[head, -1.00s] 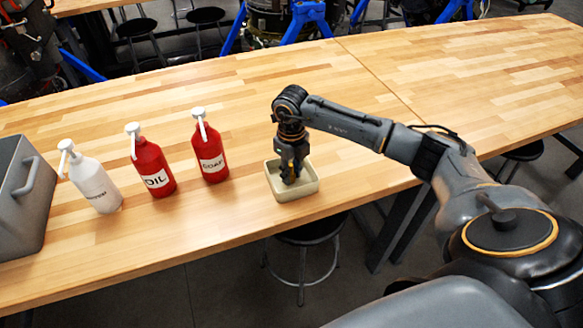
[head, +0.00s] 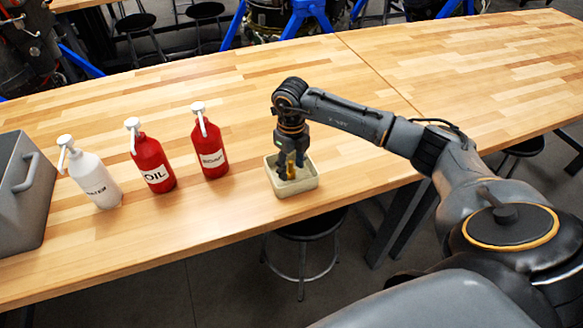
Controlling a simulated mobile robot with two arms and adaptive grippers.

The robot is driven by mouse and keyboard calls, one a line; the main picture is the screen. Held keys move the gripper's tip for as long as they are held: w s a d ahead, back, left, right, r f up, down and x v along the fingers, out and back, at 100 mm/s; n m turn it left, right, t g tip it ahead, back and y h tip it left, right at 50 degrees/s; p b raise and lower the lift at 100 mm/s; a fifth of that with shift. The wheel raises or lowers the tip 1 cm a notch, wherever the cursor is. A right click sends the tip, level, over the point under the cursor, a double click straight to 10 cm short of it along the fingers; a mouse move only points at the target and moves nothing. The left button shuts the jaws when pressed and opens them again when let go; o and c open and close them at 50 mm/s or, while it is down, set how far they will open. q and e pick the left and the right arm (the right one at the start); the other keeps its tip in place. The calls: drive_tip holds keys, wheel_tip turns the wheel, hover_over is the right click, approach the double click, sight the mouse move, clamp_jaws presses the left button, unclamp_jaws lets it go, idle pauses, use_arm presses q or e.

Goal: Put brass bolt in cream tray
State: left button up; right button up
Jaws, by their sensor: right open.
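The cream tray (head: 298,187) is a small open square box on the wooden table, near its front edge. My right gripper (head: 291,176) points down into the tray, with its fingers apart and their tips below the tray's rim. A small yellowish patch shows at the fingers. It may be the brass bolt, but it is too small and too much covered to be sure. The gripper hides much of the tray's inside. My left gripper is out of view.
A grey toolbox (head: 25,200) is at the far left. The table right of the tray is clear.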

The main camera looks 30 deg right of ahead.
sight(291, 162)
wheel_tip(291, 162, up, 10)
drive_tip(key=b, duration=0.3)
drive_tip(key=shift+f, duration=0.1)
drive_tip(key=shift+r, duration=0.6)
